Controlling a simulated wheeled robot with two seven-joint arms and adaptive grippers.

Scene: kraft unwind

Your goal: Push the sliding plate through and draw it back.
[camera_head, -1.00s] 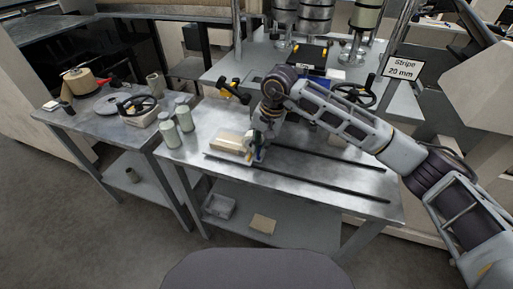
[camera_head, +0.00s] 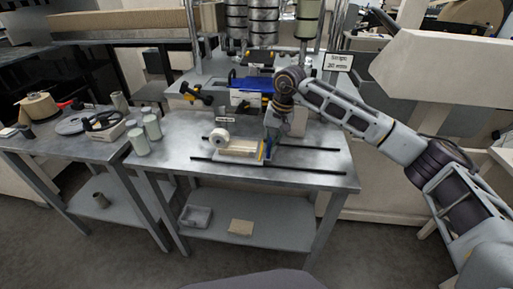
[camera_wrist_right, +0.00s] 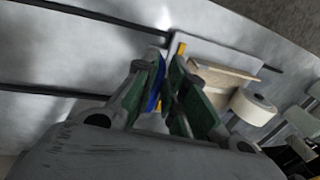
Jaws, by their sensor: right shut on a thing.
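The sliding plate (camera_head: 240,157) lies on the metal table between two dark rails. It carries a pale wooden block (camera_head: 238,147) and a white roll (camera_head: 218,139) at its left end. In the right wrist view the plate (camera_wrist_right: 222,52) shows as a light sheet with a yellow strip, beside the block (camera_wrist_right: 217,75) and roll (camera_wrist_right: 252,107). My right gripper (camera_head: 270,150) is at the plate's right end. In the wrist view its green-padded fingers (camera_wrist_right: 168,80) are shut on a blue upright part (camera_wrist_right: 155,92), mostly hidden by them. My left gripper is not in view.
The rails (camera_head: 300,169) run on to the right over bare table. Several pale green canisters (camera_head: 152,127) stand left of the plate. A blue machine part (camera_head: 250,84) and a yellow-black handle (camera_head: 195,94) are behind. A stripe sign (camera_head: 338,62) stands at back right.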

